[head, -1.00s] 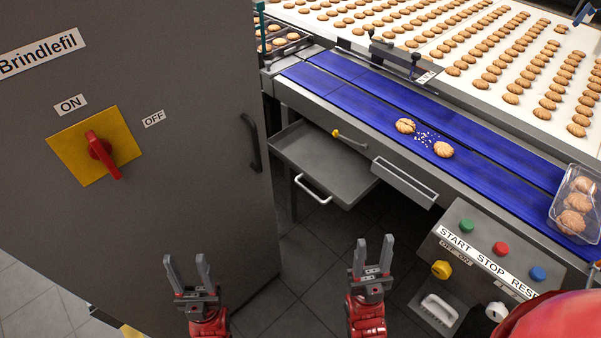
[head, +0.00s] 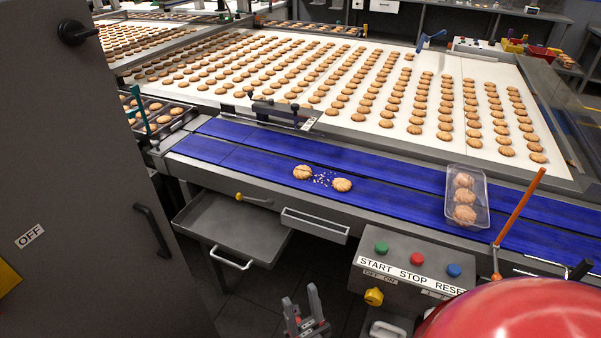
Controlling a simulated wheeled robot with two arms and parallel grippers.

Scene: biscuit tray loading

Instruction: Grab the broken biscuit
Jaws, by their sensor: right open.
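The broken biscuit lies on the blue conveyor belt (head: 400,195) as two pieces, a left piece (head: 303,172) and a right piece (head: 342,185). Pale crumbs (head: 322,178) are scattered between them. My right gripper (head: 302,302) is at the bottom of the head view, open and empty, well below and in front of the belt, apart from the pieces. My left gripper is outside the head view.
A clear tray (head: 484,203) with biscuits stands on the belt at right. A control box (head: 400,258) with buttons, a grey pull-out tray (head: 232,230) and a grey cabinet (head: 75,170) are nearer. An orange rod (head: 520,208) rises by the belt.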

